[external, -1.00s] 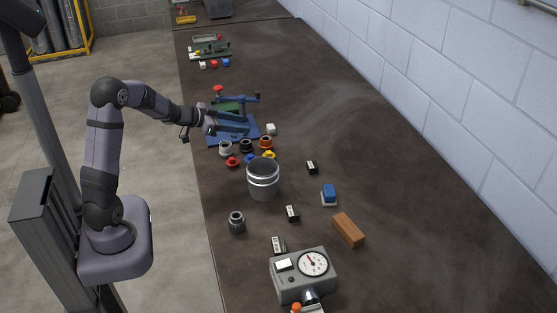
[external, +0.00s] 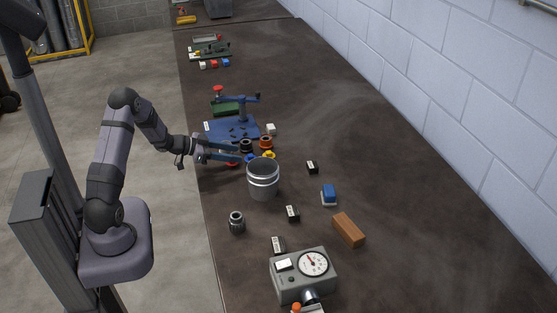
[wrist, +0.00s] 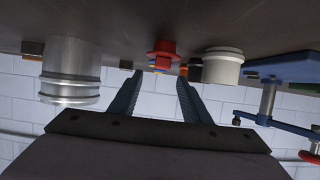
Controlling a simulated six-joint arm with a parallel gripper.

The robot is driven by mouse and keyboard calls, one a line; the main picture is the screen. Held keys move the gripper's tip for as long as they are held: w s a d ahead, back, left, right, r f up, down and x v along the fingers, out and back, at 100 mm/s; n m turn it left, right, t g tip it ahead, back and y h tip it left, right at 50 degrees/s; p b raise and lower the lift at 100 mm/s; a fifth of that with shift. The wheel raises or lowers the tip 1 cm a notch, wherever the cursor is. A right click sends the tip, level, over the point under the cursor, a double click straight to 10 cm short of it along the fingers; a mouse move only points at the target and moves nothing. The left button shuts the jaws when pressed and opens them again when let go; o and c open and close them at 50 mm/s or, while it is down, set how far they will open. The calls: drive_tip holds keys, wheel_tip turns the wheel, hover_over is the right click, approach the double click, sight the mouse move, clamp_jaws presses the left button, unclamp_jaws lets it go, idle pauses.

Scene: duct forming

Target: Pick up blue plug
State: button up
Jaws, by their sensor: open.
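The blue plug (external: 250,158) is a small piece on the dark table in the external view, just beyond my fingertips. In the wrist view, which looks upside down, the red plug (wrist: 163,50) shows beyond the gap between my fingers (wrist: 158,78). A sliver of blue shows behind it and is mostly hidden.
The grey metal cylinder (external: 263,182) stands close in front of the plugs. A white ring (wrist: 223,66) shows in the wrist view. The table's right side is mostly clear.

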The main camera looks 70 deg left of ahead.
sight(248, 157)
drive_tip(key=shift+f+p+x, duration=0.15)
drive_tip(key=shift+p+x, duration=0.3)
drive_tip(key=shift+x, duration=1.3)
drive_tip(key=shift+f+p+x, duration=0.15)
drive_tip(key=shift+p+x, duration=0.25)
drive_tip(key=shift+x, duration=1.35)
drive_tip(key=shift+s, duration=0.1)
drive_tip(key=shift+c, duration=0.3)
drive_tip(key=c, duration=0.6)
